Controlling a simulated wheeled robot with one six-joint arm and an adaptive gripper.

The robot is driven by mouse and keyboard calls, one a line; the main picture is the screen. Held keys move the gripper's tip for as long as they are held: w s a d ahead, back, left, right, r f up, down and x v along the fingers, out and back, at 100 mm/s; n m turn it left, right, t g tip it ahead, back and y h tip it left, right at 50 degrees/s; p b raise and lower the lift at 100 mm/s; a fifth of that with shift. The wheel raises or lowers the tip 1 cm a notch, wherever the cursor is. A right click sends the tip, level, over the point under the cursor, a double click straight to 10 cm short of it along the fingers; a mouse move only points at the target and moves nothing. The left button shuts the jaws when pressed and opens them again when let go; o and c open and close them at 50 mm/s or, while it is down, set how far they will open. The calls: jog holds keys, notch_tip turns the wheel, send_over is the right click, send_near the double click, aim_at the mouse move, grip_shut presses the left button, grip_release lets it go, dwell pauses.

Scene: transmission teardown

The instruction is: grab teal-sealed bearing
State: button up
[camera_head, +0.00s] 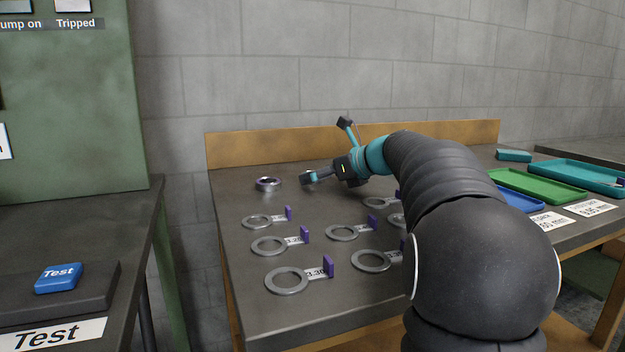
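A small round bearing (268,184) lies flat at the back left of the workbench. It has a silver outer ring and a dark purplish inside; I cannot make out a teal seal on it. My gripper (326,149) is to the right of the bearing, apart from it. Its two fingers are spread wide, one pointing up and one reaching left toward the bearing. Nothing shows between them. My arm hides the right middle of the bench.
Several flat grey rings (287,281) with purple tabs and number labels lie on the bench (240,217). A wooden backboard (260,150) edges the rear. At right are a green tray (540,187), a teal tray (585,178) and a partly hidden blue tray (522,200).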

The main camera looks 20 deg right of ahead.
jog(key=shift+w, duration=0.1)
jog(key=c, duration=1.4)
